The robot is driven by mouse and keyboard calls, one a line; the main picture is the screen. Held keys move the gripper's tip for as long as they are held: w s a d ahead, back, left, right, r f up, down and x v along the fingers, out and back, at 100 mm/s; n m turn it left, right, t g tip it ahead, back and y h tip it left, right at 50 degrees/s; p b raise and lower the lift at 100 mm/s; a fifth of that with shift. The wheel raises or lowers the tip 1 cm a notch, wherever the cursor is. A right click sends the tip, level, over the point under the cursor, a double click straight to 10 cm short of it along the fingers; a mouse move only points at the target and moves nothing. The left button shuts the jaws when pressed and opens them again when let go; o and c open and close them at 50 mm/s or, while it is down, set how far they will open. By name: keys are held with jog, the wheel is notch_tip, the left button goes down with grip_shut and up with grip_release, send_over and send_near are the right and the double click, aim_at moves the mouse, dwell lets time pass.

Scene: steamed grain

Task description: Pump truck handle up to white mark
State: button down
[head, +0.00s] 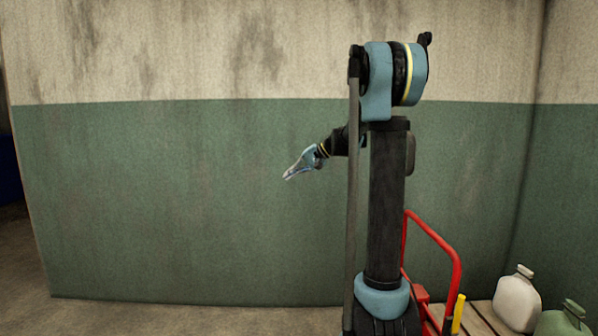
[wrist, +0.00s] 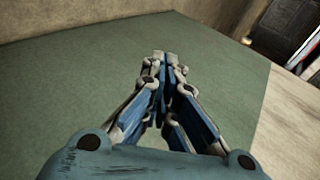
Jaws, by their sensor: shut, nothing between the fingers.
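A red tubular handle (head: 457,268) stands at the lower right in the head view, partly hidden behind my arm. It joins a red body low down, beside a wooden pallet. A yellow piece (head: 458,312) stands just right of the red frame. I see no white mark on the handle. My gripper (head: 287,177) is in mid-air left of my arm column, in front of the green part of the wall, well apart from the handle. In the wrist view my gripper (wrist: 161,58) is shut and empty, with its fingertips together.
A wooden pallet (head: 482,318) at the lower right bears a white jug (head: 518,298) and a green jug (head: 565,320). The green and cream wall (head: 180,190) runs behind. The floor (head: 150,318) at the left is clear. A dark opening shows at the far left.

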jog(key=shift+x, duration=2.4)
jog(key=shift+d, duration=0.1)
